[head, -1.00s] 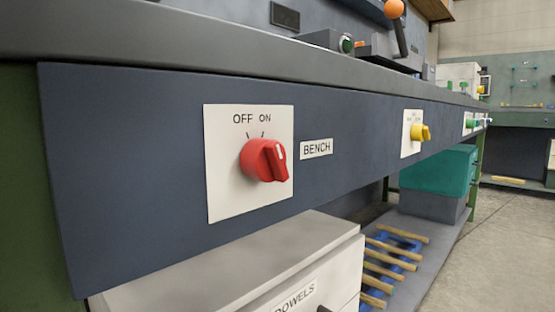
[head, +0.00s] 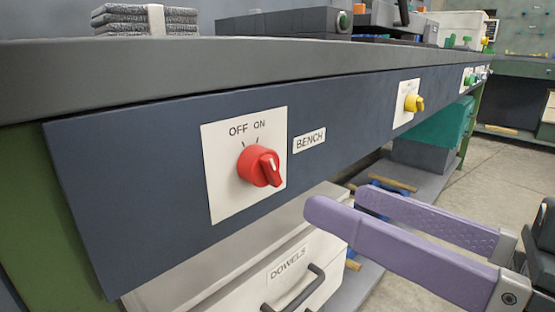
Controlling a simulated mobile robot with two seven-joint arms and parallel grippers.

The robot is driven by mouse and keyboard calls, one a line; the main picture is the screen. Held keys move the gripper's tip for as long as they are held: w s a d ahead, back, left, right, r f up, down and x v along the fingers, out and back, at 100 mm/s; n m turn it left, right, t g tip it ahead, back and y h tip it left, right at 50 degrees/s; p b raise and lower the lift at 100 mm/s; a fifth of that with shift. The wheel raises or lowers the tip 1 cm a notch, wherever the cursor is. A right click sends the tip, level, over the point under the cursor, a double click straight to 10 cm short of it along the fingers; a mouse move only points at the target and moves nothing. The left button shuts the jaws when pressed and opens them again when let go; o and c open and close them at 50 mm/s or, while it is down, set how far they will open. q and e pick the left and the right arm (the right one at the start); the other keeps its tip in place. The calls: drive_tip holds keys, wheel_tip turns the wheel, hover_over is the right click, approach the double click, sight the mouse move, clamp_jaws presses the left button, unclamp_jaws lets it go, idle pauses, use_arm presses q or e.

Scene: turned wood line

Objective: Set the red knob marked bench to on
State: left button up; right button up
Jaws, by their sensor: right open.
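The red knob (head: 259,166) sits on a white plate on the dark blue front panel under the bench top. The plate reads OFF and ON above two tick marks, and a BENCH label (head: 309,140) is at its right. My right gripper (head: 337,201) has two purple fingers, spread apart and empty. It is at the lower right of the knob, apart from it. My left gripper is not in view.
A yellow knob (head: 413,103) and green buttons are farther along the panel. Below the knob is a white drawer unit (head: 240,270) marked DOWELS, with a dark handle. Folded grey cloths (head: 120,20) lie on the bench top (head: 150,75). Open floor is at the right.

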sight(276, 173)
drive_tip(key=p+x, duration=0.2)
drive_tip(key=x, duration=0.6)
drive_tip(key=shift+a, duration=0.15)
drive_tip(key=shift+c, duration=0.4)
clamp_jaws()
